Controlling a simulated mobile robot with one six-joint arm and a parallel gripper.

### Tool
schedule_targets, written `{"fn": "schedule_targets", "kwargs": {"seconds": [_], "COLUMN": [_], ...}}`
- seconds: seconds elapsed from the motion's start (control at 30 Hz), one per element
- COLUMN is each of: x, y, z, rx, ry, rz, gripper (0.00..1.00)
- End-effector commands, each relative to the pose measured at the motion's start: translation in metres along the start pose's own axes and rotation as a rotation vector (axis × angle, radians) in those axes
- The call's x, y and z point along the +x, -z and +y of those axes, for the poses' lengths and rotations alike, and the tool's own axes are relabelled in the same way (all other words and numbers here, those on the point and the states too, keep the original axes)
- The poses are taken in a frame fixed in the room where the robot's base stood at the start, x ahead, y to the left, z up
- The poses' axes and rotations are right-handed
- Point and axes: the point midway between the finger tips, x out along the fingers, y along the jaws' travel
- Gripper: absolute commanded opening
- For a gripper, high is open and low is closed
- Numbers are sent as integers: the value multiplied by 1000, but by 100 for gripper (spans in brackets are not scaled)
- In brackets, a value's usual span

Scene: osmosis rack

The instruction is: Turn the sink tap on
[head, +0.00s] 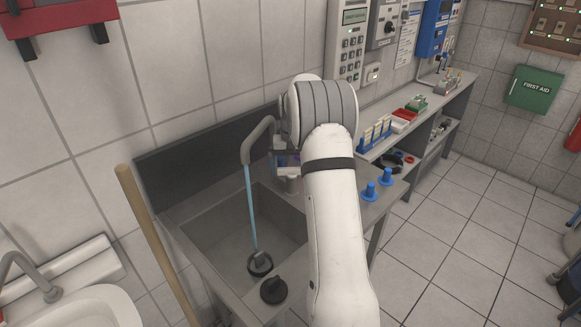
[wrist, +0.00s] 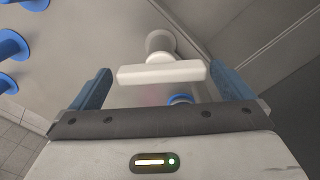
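The sink (head: 205,245) is a grey basin set in a counter. A grey curved spout (head: 262,132) stands at its back right. A light blue stream (head: 250,205) runs from the spout down to the dark drain (head: 260,264). In the wrist view, a white bar-shaped tap handle (wrist: 160,73) with a round white end behind it lies between the blue fingers of my gripper (wrist: 161,72). The fingers are apart, with gaps on both sides of the bar. In the head view my arm hides most of the gripper and the handle.
A black knob (head: 273,290) sits on the sink's front edge. Blue pegs (head: 369,191) stand on the counter to the right. A wooden pole (head: 150,235) leans left of the sink.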

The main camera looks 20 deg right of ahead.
Motion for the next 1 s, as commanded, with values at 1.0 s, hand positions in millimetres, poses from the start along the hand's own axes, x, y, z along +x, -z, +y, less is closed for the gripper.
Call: {"fn": "schedule_targets", "kwargs": {"seconds": [1.0], "x": [-82], "y": [0], "z": [-2], "rx": [-3], "ry": [1], "rz": [4], "gripper": [100]}}
